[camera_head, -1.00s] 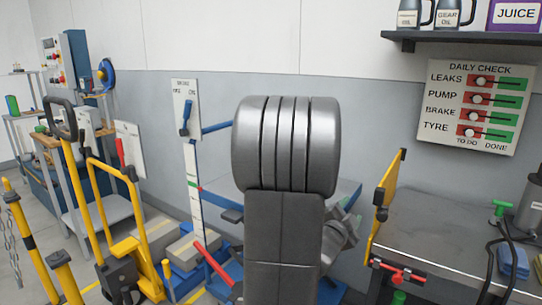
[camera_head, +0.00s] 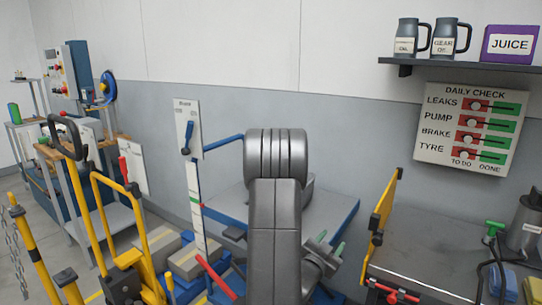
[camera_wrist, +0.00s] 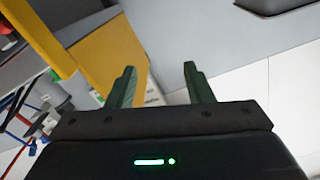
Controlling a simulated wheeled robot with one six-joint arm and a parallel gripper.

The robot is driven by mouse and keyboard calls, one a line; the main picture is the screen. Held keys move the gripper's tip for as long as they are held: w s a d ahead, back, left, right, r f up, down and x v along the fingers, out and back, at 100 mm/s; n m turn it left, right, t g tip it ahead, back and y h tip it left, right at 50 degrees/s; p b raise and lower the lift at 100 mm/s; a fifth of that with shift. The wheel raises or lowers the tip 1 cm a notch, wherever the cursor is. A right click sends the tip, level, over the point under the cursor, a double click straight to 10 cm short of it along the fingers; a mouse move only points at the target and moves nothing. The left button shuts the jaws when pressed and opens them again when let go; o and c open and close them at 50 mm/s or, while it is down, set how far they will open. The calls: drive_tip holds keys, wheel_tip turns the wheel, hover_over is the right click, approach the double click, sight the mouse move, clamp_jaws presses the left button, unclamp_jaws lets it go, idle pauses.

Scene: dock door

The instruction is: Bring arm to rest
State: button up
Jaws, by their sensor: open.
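My arm stands in the middle of the head view, its large grey joint in front of the blue-edged platform. My gripper (camera_wrist: 158,85) shows in the wrist view with its two green fingers apart and nothing between them. In the head view it is partly visible to the right of my arm (camera_head: 326,248), low over the platform, with its green fingertips pointing up. It appears clear of the things around it. My arm hides part of the platform (camera_head: 338,215).
A yellow-edged panel (camera_head: 384,222) stands at the left of the grey workbench (camera_head: 440,245). A daily check board (camera_head: 472,130) hangs on the wall under a shelf (camera_head: 455,66) with two jugs and a juice box. A yellow pallet truck (camera_head: 130,265) stands at left.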

drive_tip(key=shift+w+a+f+n+p, duration=0.15)
drive_tip(key=shift+a+f+n+p, duration=0.05)
drive_tip(key=shift+f+n+p, duration=0.45)
drive_tip(key=shift+w+a+f+n+p, duration=0.1)
drive_tip(key=shift+a+f+n+p, duration=0.1)
drive_tip(key=shift+f+n+p, duration=0.5)
drive_tip(key=shift+w+a+f+n+p, duration=0.2)
drive_tip(key=shift+f+n+p, duration=0.3)
drive_tip(key=shift+p, duration=0.3)
